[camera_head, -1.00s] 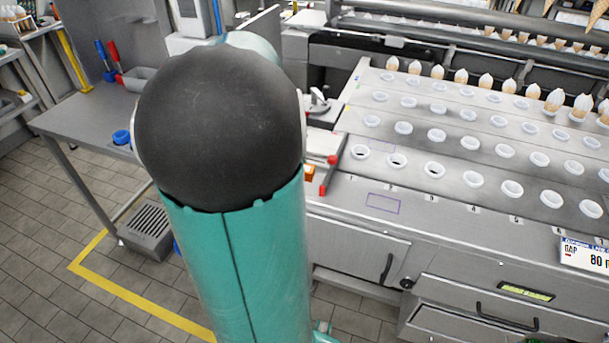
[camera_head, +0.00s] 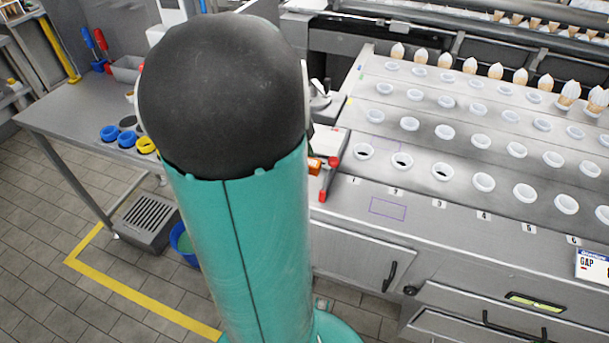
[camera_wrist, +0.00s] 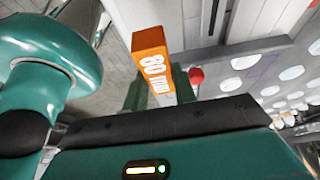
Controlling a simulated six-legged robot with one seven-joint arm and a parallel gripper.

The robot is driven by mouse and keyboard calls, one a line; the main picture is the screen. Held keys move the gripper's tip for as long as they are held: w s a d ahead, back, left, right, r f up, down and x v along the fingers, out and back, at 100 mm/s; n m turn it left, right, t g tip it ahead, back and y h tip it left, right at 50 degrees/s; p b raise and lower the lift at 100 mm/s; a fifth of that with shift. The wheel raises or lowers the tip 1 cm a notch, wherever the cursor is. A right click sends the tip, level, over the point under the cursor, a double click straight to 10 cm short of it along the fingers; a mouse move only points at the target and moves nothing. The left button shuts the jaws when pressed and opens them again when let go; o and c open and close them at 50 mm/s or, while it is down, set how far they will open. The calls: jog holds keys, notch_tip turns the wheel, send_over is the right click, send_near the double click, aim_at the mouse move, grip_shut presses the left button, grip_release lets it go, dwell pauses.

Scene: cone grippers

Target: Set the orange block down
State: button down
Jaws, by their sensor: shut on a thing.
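The orange block (camera_wrist: 152,62), with white "80 mm" lettering, is upright in the wrist view. It sits between the dark green fingers of my gripper (camera_wrist: 158,88), which is shut on it. In the head view a small part of the orange block (camera_head: 315,167) shows just right of my arm, close to a red-knobbed lever. A purple outlined rectangle (camera_head: 388,208) is marked on the machine's steel front ledge, to the right of and nearer than the block. I cannot tell the block's height above the ledge.
A red-ended lever (camera_head: 330,172) stands beside the block. Rows of white cup holders (camera_head: 445,132) fill the steel deck, with cones behind. A price sign (camera_head: 592,264) is at the right. A side table (camera_head: 65,108) with coloured rings is at the left.

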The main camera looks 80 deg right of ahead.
jog(key=shift+d+f, duration=0.15)
jog(key=shift+f, duration=2.9)
jog(key=c, duration=1.1)
grip_release()
jog(key=shift+f, duration=0.1)
jog(key=shift+v, duration=3.9)
